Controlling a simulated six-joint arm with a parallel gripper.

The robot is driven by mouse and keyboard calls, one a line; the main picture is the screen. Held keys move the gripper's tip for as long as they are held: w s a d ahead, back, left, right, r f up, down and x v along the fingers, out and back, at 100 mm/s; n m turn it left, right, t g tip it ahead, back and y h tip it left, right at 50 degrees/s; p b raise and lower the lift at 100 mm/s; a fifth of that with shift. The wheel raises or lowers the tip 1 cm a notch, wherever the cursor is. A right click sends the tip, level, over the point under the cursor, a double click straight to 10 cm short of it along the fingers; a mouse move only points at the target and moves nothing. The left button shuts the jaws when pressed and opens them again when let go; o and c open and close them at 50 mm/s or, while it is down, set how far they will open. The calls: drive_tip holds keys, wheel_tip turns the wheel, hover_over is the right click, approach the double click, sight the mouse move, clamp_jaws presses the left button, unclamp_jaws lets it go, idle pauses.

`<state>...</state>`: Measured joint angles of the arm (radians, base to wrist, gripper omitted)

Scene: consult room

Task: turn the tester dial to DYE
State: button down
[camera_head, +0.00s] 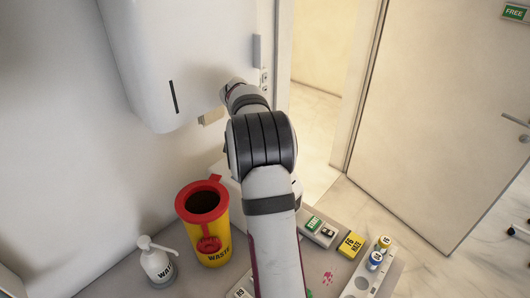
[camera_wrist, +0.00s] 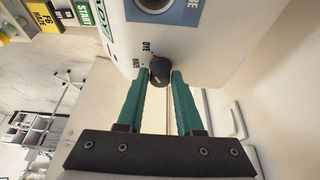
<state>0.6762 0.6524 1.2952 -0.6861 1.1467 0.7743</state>
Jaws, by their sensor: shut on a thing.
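The tester (camera_wrist: 215,62) is a white box that fills the upper part of the wrist view. Its dial (camera_wrist: 160,72) is a small, dark round knob on the face. The word DYE (camera_wrist: 146,46) is printed beside the dial, with a second, hard-to-read label nearer the left finger. My gripper (camera_wrist: 160,78) has its two teal fingers shut on the dial, one on each side. I cannot clearly tell which label the dial points to. In the head view my arm hides the gripper and dial; only part of a white box shows behind the arm.
A yellow waste bin (camera_head: 211,238) with a red rim and a white pump bottle (camera_head: 155,262) stand left of my arm. A yellow box (camera_head: 350,244) and two small vials in a white rack (camera_head: 362,275) are to the right. A white dispenser (camera_head: 175,60) hangs on the wall.

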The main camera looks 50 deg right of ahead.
drive_tip(key=shift+f, duration=0.1)
drive_tip(key=c, duration=0.6)
unclamp_jaws()
drive_tip(key=shift+o, duration=0.2)
drive_tip(key=v, duration=1.6)
drive_tip(key=shift+d, duration=0.1)
